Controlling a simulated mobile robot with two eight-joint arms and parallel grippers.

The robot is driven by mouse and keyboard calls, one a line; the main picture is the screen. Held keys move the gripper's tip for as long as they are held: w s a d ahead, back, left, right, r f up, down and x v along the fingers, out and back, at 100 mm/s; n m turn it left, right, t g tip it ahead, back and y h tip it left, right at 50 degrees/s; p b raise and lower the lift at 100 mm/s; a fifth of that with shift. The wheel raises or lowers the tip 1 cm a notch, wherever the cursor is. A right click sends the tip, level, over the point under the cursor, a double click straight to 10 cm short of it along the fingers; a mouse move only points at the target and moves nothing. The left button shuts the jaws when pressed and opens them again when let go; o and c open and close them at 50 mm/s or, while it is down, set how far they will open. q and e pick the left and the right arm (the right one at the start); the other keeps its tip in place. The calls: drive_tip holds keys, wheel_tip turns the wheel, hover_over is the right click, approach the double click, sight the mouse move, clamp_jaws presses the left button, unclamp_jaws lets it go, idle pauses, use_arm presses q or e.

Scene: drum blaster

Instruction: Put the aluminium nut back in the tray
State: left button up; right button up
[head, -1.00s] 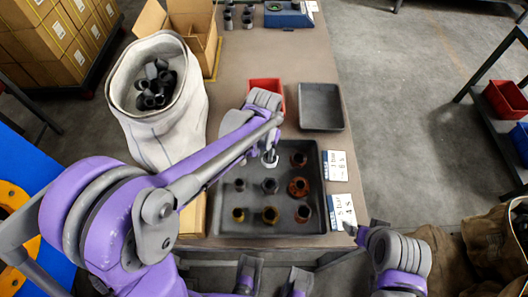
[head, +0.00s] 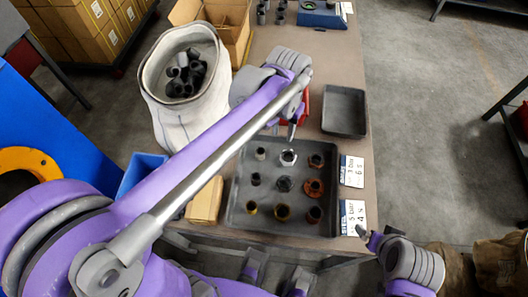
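The silvery aluminium nut (head: 288,158) stands in the dark grey tray (head: 240,190), in the middle of the far row. It is apart from my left gripper (head: 284,130), which hangs just beyond it over the tray's far edge. The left fingers look parted, with nothing seen between them. The other tray pieces stand in rows, some dark, some brassy, and a rusty-orange flanged one (head: 314,187) at the right. My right gripper (head: 368,238) is at the lower right, off the table's edge; its fingers are too small to read.
A red bin (head: 307,108) is partly hidden behind my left arm. An empty grey tray (head: 344,110) lies to its right. A white sack (head: 166,120) of dark fittings, a cardboard box (head: 231,38) and a blue bin (head: 139,171) stand left. Label cards (head: 352,172) line the right edge.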

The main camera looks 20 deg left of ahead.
use_arm(q)
drive_tip(key=s+a+f+t, duration=0.2)
drive_tip(key=s+f, duration=0.1)
drive_tip(key=s, duration=0.4)
drive_tip(key=s+a+f+n+t, duration=0.1)
drive_tip(key=s+a+f+t, duration=0.1)
drive_tip(key=s, duration=0.6)
drive_tip(key=shift+a+f+t, duration=0.3)
drive_tip(key=shift+f, duration=0.15)
drive_tip(key=shift+s, duration=0.1)
drive_tip(key=r+p, duration=0.2)
drive_tip(key=w+r+p, duration=0.1)
drive_tip(key=r, duration=0.1)
drive_tip(key=shift+r+p, duration=0.1)
drive_tip(key=shift+p, duration=0.25)
drive_tip(key=shift+s, duration=0.1)
